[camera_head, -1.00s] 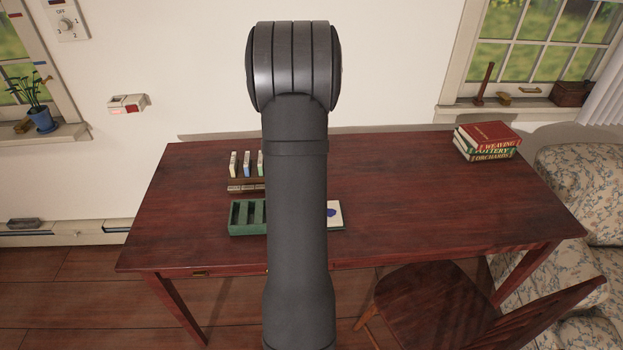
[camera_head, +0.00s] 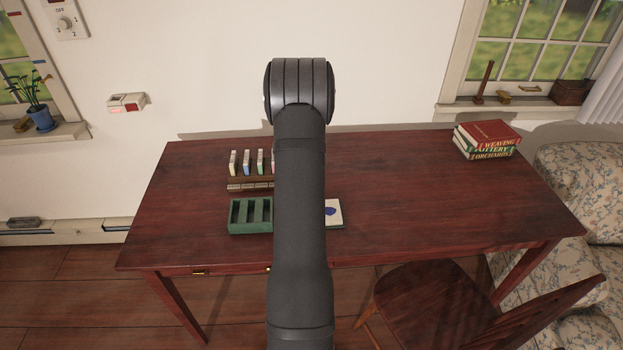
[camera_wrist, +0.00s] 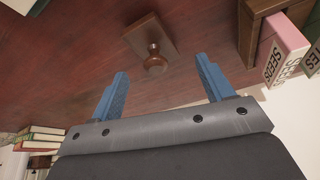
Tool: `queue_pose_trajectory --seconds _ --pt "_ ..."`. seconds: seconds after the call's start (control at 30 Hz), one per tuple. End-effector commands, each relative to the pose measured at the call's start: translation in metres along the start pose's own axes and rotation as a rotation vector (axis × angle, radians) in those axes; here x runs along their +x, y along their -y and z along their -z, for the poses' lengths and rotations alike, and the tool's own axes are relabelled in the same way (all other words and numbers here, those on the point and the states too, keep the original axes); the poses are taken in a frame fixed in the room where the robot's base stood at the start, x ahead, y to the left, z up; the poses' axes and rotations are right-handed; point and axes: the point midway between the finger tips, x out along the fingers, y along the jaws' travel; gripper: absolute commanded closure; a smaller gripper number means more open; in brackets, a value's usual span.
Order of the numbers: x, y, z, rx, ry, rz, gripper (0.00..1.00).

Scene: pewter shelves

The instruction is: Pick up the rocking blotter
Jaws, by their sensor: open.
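The rocking blotter (camera_wrist: 150,38), a brown wooden piece with a round turned knob, lies on the dark red desk in the wrist view, at the top middle. In the head view I cannot see it; my arm covers the middle of the desk. My gripper (camera_wrist: 160,66) shows two blue fingers, spread apart and empty. The knob appears between and just beyond the fingertips, with no contact visible. My gripper is hidden in the head view.
A wooden rack (camera_head: 249,184) with several seed packets stands near a green compartmented tray (camera_head: 237,217). A white pad with a blue blot (camera_head: 334,213) lies right of my arm. Stacked books (camera_head: 487,139) sit at the back right. The desk's right half (camera_head: 430,190) is mostly clear.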

Motion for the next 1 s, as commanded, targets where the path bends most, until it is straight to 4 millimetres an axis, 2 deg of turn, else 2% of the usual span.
queue_pose_trajectory --seconds 0.3,0.63,0.67,0.9,1.0 --pt "0.041 -0.002 -0.003 -0.001 0.002 0.001 0.27" --pt "0.048 -0.002 -0.003 -0.001 0.0 0.002 0.27" --pt "0.048 -0.002 -0.003 -0.001 0.0 0.002 0.31" --pt "0.048 -0.002 -0.003 -0.001 0.001 0.002 0.78" --pt "0.047 -0.002 -0.002 -0.001 0.0 0.002 0.81"
